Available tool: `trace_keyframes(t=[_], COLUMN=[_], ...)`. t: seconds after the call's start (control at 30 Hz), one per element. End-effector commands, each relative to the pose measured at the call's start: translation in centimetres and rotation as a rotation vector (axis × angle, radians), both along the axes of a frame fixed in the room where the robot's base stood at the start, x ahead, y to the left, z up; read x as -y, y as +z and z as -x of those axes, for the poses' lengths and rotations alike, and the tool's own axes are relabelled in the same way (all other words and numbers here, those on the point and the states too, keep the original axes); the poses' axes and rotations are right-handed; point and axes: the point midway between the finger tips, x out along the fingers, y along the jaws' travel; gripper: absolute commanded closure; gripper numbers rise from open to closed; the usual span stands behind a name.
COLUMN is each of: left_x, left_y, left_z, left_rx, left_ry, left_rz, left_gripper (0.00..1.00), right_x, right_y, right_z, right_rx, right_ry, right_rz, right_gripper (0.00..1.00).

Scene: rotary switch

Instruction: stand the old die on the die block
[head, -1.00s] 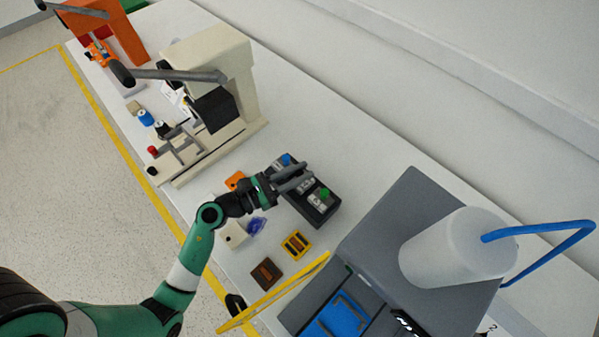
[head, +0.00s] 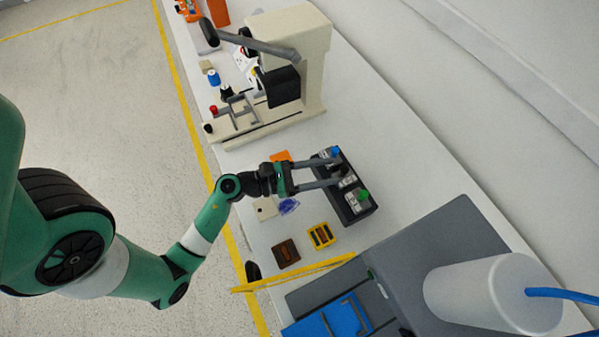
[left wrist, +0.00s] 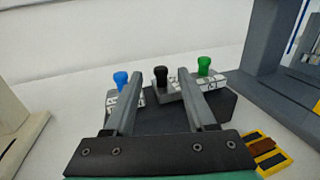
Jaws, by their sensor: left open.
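The dark die block (head: 358,211) lies on the white bench, and dies stand along it. One has a blue knob (head: 336,151), one a green knob (head: 364,196). Which one is the old die is not clear from labels. My left gripper (head: 338,171) reaches over the block from the left, open. In the left wrist view its fingers (left wrist: 159,78) straddle the black-knobbed die; a gap shows on both sides of the knob. My right gripper is not in view.
A yellow slotted holder (head: 320,236), a brown block (head: 286,253), a beige box (head: 265,208) and a blue cloth (head: 289,206) lie near the front edge. A beige machine (head: 305,45) stands behind; a grey machine (head: 420,270) stands lower right.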

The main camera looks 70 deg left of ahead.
Motion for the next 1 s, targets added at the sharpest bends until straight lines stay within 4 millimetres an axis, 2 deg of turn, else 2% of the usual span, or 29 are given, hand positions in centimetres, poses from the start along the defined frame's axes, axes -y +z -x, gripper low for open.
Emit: trace_keyframes(t=[0.03,0.2,0.4,0.87,0.97,1.0], left_x=[-0.4,-1.1,-1.3,-1.3,-2.5,-3.2], left_y=[0.1,0.1,0.1,0.4,3.2,5.5], left_z=[1.4,4.9,6.7,6.7,5.5,4.7], left_rx=[-0.002,0.0,0.001,0.011,0.088,0.148], left_ry=[0.01,0.008,0.003,0.001,0.019,0.029], left_rz=[0.003,0.0,-0.002,0.001,0.032,0.065], left_gripper=[0.44,0.44,0.44,0.44,0.44,0.44], right_x=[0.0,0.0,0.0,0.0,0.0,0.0], right_y=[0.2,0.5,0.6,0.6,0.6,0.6], right_z=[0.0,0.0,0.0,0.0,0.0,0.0], right_rx=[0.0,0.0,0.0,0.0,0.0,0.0], right_ry=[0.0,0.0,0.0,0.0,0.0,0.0], right_rz=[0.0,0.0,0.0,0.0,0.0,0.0], right_gripper=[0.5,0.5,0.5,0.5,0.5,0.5])
